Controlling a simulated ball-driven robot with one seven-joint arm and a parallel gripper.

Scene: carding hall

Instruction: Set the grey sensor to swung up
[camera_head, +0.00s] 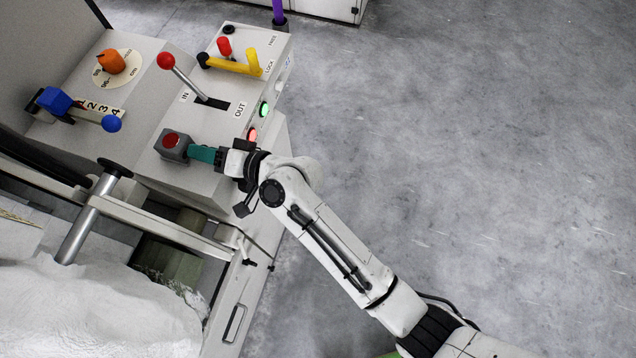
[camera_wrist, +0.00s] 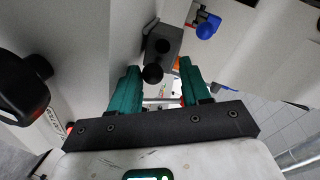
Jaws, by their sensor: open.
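The grey sensor (camera_head: 178,153) is a small grey block with a red round face, on the near corner of the pale machine housing. The same grey block (camera_wrist: 167,39) seems to show in the wrist view, with a black ball knob (camera_wrist: 152,74) on its near end. My gripper (camera_head: 192,152) has teal fingers and reaches the sensor from the right. In the wrist view my gripper (camera_wrist: 159,67) is open, with the knob between or just ahead of the fingers. I cannot tell whether they touch it. The fingers partly hide the sensor's right side in the head view.
Close by stand a red-knobbed lever (camera_head: 183,78), a yellow handle (camera_head: 236,65), an orange dial (camera_head: 111,62) and a blue-knobbed lever (camera_head: 95,117). A green light (camera_head: 264,109) and a red light (camera_head: 252,134) are on the housing's side. The floor (camera_head: 480,160) at right is clear.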

